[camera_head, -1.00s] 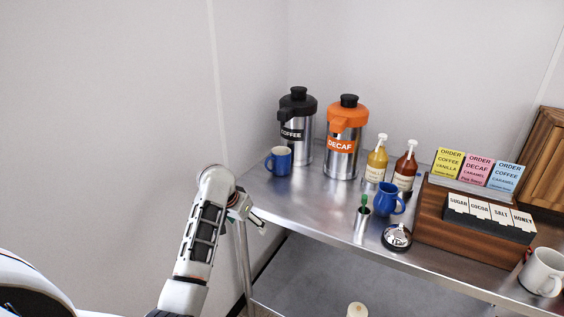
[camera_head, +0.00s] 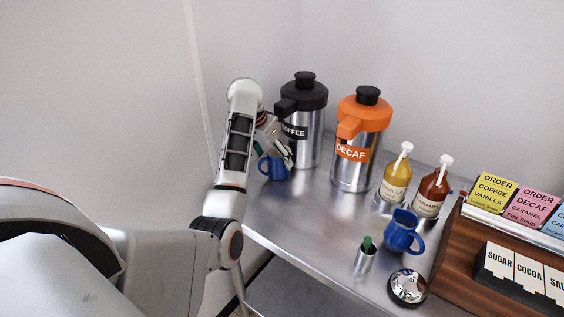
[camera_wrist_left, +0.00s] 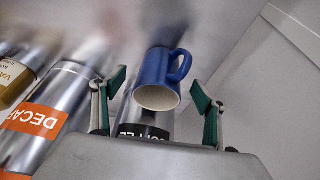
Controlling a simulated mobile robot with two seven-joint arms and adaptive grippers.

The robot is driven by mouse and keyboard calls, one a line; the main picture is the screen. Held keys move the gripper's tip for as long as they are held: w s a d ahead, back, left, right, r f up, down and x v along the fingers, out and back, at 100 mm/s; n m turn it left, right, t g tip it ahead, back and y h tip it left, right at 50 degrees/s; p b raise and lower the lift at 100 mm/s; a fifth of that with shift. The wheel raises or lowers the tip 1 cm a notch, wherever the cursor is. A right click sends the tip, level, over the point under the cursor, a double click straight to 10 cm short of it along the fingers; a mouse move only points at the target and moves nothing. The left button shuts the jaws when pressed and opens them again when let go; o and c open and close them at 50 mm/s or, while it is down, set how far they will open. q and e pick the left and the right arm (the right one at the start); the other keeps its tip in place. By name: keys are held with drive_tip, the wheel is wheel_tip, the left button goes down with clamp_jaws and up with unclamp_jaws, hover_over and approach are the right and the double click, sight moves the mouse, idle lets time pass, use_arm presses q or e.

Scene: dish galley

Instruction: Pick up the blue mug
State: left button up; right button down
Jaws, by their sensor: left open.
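The blue mug (camera_head: 275,171) stands on the steel counter in front of the coffee dispenser, partly covered by my left gripper in the head view. In the left wrist view the mug (camera_wrist_left: 156,68) shows its pale inside and its handle to the right. My left gripper (camera_head: 277,148) is at the top of the mug. In the left wrist view its two green-padded fingers stand apart, one on each side of the mug, with gaps; I cannot tell how far down they reach. My right gripper is in neither view.
The black-topped coffee dispenser (camera_head: 312,135) is close behind the mug. The orange-topped decaf dispenser (camera_head: 353,170), two syrup bottles, a blue pitcher (camera_head: 401,234), a steel cup (camera_head: 365,259) and a round steel item (camera_head: 408,287) stand to the right. The counter (camera_head: 315,215) is clear in front.

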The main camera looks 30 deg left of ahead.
sight(279, 166)
use_arm(q)
drive_tip(key=shift+f, duration=0.55)
drive_tip(key=shift+w+x, duration=0.2)
drive_tip(key=shift+x, duration=1.15)
drive_tip(key=shift+w+x, duration=0.2)
drive_tip(key=shift+x, duration=1.15)
drive_tip(key=shift+r, duration=0.15)
drive_tip(key=shift+r, duration=0.1)
drive_tip(key=c, duration=1.5)
